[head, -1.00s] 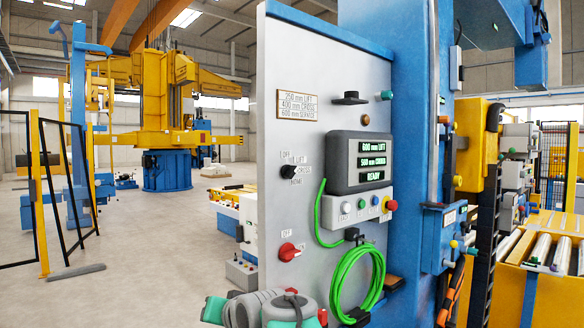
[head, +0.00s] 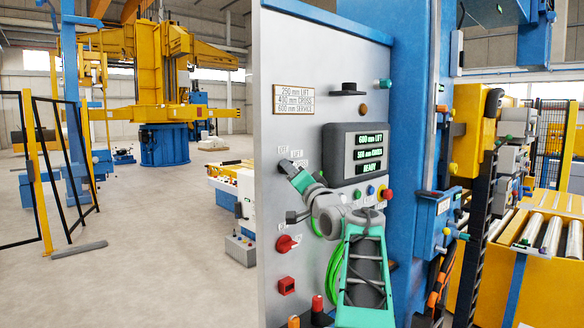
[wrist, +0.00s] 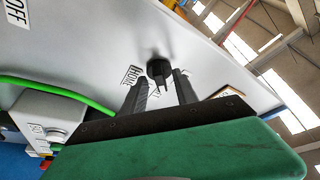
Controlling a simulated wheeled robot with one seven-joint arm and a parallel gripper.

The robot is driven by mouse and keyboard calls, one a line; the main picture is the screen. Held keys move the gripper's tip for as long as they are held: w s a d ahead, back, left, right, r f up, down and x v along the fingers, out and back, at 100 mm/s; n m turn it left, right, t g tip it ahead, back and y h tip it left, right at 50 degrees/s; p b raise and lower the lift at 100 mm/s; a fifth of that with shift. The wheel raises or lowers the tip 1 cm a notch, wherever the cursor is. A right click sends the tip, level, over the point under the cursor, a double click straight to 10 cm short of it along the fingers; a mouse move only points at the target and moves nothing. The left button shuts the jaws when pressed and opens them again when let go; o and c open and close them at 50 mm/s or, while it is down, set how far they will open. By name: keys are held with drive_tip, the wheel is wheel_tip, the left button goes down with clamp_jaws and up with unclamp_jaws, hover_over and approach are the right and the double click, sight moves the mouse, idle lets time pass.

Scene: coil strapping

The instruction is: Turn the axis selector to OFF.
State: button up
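The axis selector is a black knob (wrist: 160,70) on the grey panel (wrist: 85,45), seen in the wrist view with its bar lying between my fingers. A HOME label (wrist: 130,75) is to its left there. My gripper (wrist: 161,79) is open, one dark finger on each side of the knob; I cannot tell whether they touch it. In the head view my gripper (head: 292,172) reaches the panel at the selector and largely hides it. Small labels, among them LIFT (head: 297,154), show above it. Which label the knob points at is unclear.
The display box (head: 356,155) with buttons is right of my gripper and reads READY. A green cable (wrist: 60,88) runs close by in the wrist view. Open floor lies left of the panel.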

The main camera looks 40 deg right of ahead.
clamp_jaws()
idle(0.3)
idle(0.3)
